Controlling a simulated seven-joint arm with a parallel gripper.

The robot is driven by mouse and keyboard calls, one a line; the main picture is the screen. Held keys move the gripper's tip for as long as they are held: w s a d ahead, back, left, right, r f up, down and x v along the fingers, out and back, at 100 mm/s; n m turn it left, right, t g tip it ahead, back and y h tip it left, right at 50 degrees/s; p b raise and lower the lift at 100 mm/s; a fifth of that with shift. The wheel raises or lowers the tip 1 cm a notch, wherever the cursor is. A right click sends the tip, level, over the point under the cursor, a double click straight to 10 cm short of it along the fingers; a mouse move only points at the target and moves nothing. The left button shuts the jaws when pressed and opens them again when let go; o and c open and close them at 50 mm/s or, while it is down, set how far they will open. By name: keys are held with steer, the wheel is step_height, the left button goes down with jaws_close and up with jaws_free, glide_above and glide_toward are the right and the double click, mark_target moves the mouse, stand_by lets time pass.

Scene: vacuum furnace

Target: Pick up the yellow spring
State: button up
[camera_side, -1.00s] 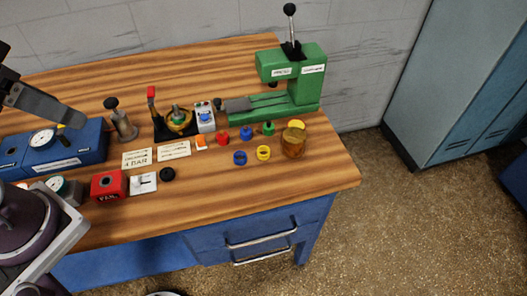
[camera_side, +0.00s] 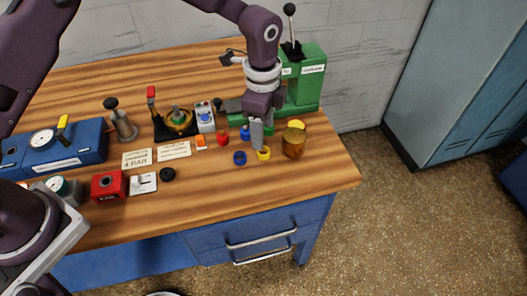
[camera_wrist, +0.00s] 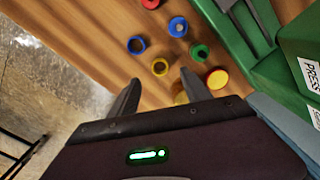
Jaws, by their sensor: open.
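The yellow spring (camera_side: 264,154) looks like a small ring-shaped piece standing on the wooden bench. It also shows in the wrist view (camera_wrist: 160,67), just beyond the space between the fingertips. My gripper (camera_side: 257,146) points down over the bench, close above and slightly left of the spring in the side view. In the wrist view my gripper (camera_wrist: 158,85) has its two fingers wide apart with nothing held. How high the fingertips are above the spring is hard to tell.
A blue ring (camera_side: 240,158) stands just left of the spring, and an amber jar (camera_side: 293,144) just right. Red (camera_side: 222,138), blue and green (camera_wrist: 199,52) small pieces stand behind. The green press (camera_side: 308,85) stands further back. The bench front is clear.

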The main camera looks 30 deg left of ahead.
step_height(320, 180, down, 7)
steer(key=shift+r, duration=0.15)
jaws_close()
